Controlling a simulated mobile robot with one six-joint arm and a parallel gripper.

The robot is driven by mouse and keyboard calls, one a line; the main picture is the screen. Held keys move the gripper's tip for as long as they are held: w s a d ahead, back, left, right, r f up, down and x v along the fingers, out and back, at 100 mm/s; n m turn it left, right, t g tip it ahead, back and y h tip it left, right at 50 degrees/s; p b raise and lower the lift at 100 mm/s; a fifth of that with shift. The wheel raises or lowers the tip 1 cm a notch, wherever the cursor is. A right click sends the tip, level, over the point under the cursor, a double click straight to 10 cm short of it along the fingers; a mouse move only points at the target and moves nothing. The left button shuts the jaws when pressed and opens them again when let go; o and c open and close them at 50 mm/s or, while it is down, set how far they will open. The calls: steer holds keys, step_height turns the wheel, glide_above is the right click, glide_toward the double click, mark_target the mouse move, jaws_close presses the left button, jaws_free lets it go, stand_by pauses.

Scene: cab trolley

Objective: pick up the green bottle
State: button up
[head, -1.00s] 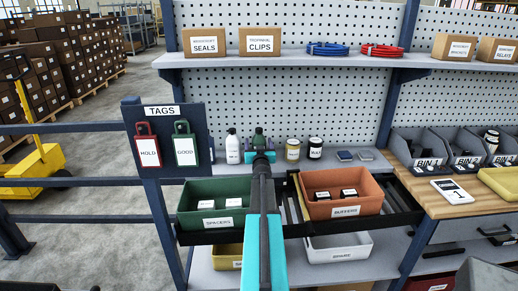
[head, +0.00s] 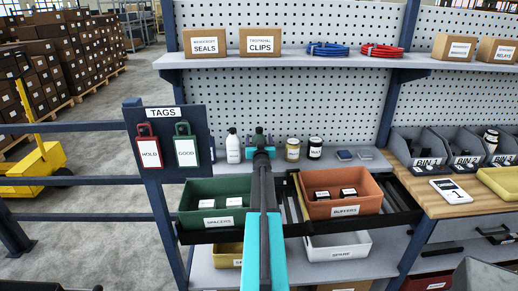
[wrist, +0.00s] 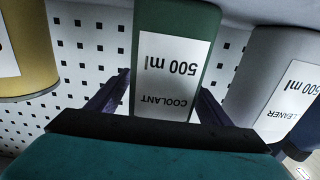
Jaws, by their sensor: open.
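The green bottle (wrist: 177,30) fills the upper middle of the wrist view, with a white label reading "COOLANT 500 ml" upside down. My gripper (wrist: 160,95) is open, with one dark finger on each side of the bottle. I cannot tell whether the fingers touch it. In the head view my arm hides most of the green bottle (head: 259,133); only its upper part shows behind my gripper (head: 259,145), on the grey shelf.
A green bin (head: 190,212) and an orange bin (head: 330,208) sit in front, below. A pegboard (head: 290,100) is behind.

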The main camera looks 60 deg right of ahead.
steer(key=c, duration=1.6)
steer(key=shift+r, duration=0.15)
steer(key=shift+r, duration=0.8)
glide_toward(259, 131)
steer(key=shift+s+d+f+p, duration=0.15)
steer(key=shift+s+f+p, duration=0.05)
steer(key=shift+s+f, duration=0.25)
steer(key=shift+s+d+f+p, duration=0.15)
steer(key=shift+s+d+f, duration=0.05)
steer(key=shift+s+f, duration=0.2)
